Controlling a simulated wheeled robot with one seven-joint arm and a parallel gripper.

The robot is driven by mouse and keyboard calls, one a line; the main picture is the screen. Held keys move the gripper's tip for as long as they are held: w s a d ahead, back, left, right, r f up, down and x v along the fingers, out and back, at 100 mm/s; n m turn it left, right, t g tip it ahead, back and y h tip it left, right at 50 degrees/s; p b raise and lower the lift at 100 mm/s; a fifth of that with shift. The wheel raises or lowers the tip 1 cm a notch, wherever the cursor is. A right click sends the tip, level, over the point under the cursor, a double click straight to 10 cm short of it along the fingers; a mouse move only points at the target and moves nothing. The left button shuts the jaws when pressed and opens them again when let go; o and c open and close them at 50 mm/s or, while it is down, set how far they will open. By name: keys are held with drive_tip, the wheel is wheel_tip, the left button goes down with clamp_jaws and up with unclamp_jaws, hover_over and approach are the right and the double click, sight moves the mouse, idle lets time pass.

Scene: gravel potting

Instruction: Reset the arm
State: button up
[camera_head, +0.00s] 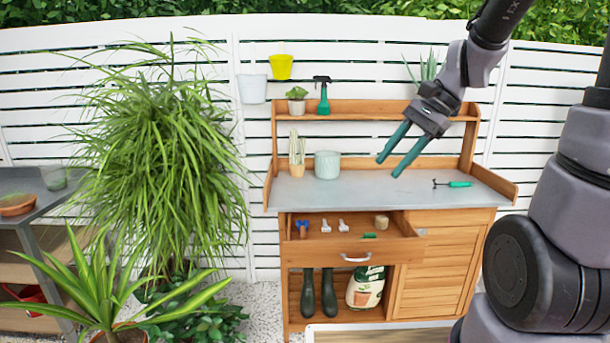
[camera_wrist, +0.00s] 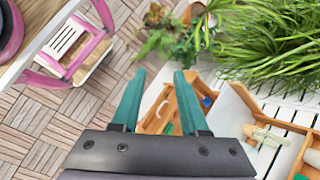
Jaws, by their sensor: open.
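My gripper (camera_head: 389,166) is in the upper right of the head view, in front of the potting bench (camera_head: 300,216). Its two green fingers are apart with nothing between them. They point down and to the left, seen above the grey bench top. In the wrist view my gripper (camera_wrist: 158,80) also shows open and empty. Beyond its fingertips are wooden deck tiles (camera_wrist: 110,110), plants and part of the bench.
The bench top holds a pale pot (camera_head: 327,165), a small cactus pot (camera_head: 297,168) and a green-handled hand tool (camera_head: 455,184). The bench drawer (camera_head: 350,249) stands open with small items inside. A spray bottle (camera_head: 323,97) stands on the upper shelf. A large leafy plant (camera_head: 165,150) fills the left.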

drive_tip(key=s+d+r+n+t+h, duration=0.4)
drive_tip(key=s+d+r+n+t, duration=0.2)
drive_tip(key=r, duration=0.4)
drive_tip(key=shift+d+r+t+h, duration=0.15)
drive_tip(key=shift+d+t+h, duration=0.25)
drive_tip(key=shift+t, duration=0.1)
idle(0.3)
